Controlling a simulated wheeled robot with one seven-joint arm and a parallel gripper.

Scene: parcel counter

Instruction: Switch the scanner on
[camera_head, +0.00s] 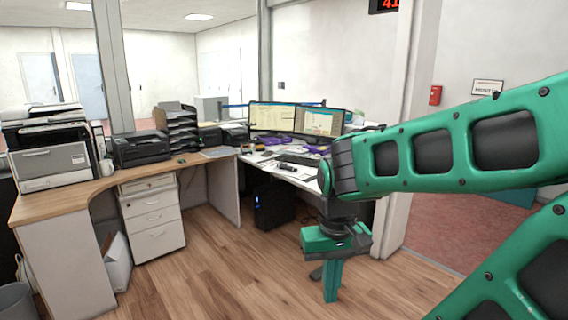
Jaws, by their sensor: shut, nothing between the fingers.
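I cannot tell for certain which device is the scanner. A large grey and black office machine (50,155) stands at the left end of the curved wooden counter. A lower black desktop machine (140,148) sits to its right, against the window side. No power switch can be made out on either at this size. My gripper (331,285) is shut and empty. It points down above the wood floor in front of the desk, well to the right of both machines.
The counter (95,192) curves toward a desk with two monitors (296,120), papers and small items. Black stacked trays (177,125) stand behind. A drawer unit (150,215) and a computer tower (273,205) stand below. The wood floor (220,275) in front is clear.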

